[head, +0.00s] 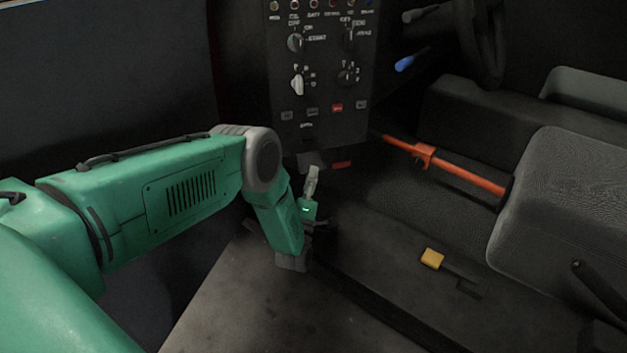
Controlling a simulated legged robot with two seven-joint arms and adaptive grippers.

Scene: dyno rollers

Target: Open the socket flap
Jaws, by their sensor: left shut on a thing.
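The black control panel (325,95) stands upright at the top middle of the head view. A small dark grey flap (311,158) shows at its lower edge, partly hidden by my gripper. My left gripper (313,170) points up at this edge, its grey fingertips close together and shut on what looks like the flap. The fingers are small and dark here, so the exact hold and the flap's angle are hard to tell. The socket cannot be made out. My right gripper is not in view.
An orange-red bar (460,170) slants right of the panel. A grey seat (565,200) fills the right side, with a yellow pedal-like block (432,259) on the floor before it. A steering wheel (482,40) stands behind. The grey floor (270,310) in front is clear.

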